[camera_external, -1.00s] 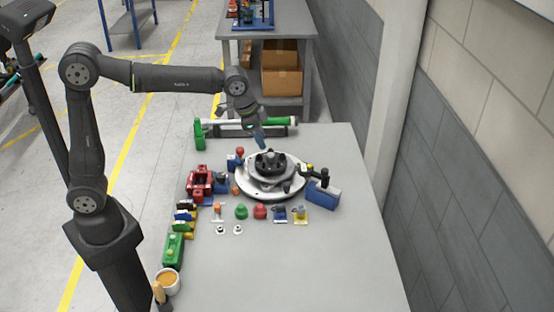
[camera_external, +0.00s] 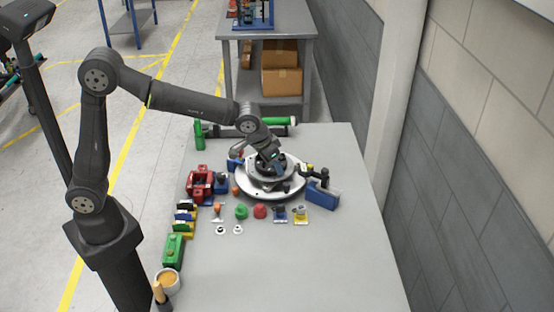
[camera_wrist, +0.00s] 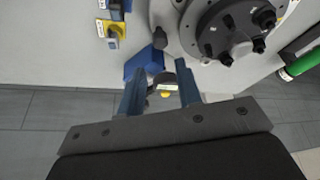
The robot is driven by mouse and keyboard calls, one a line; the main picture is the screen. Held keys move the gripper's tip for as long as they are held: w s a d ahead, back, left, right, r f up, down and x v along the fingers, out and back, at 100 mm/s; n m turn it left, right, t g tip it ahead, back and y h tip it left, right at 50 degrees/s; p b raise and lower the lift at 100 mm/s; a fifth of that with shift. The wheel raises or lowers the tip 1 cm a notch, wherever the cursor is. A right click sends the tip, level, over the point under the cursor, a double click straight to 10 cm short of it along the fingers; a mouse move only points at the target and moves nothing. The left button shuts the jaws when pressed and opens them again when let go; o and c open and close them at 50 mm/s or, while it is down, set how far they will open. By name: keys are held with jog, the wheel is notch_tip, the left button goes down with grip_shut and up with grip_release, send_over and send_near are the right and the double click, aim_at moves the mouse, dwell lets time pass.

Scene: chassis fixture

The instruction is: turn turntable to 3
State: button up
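The turntable (camera_external: 296,188) is a round, light grey disc on the table with a raised dark hub that carries several black posts. It shows at the top of the wrist view (camera_wrist: 170,14), with its dark hub (camera_wrist: 235,28) to the right of centre. My gripper (camera_external: 276,170) is over the hub in the external view, pointing down and tilted; contact cannot be told. In the wrist view its two blue fingers (camera_wrist: 160,78) are apart. A small dark part with a white label and a yellow spot (camera_wrist: 166,90) shows between them. I cannot read the turntable's number.
A blue block with a dark handle (camera_external: 321,194) stands at the turntable's right. Red (camera_external: 201,181) and green (camera_external: 173,248) fixtures line the left side. Small coloured parts (camera_external: 260,211) sit in front. A green-ended bar (camera_external: 245,131) lies behind. The table's front right is clear.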

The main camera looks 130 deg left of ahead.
aim_at(286, 183)
jog(key=x, duration=0.9)
jog(key=shift+c, duration=0.4)
grip_shut()
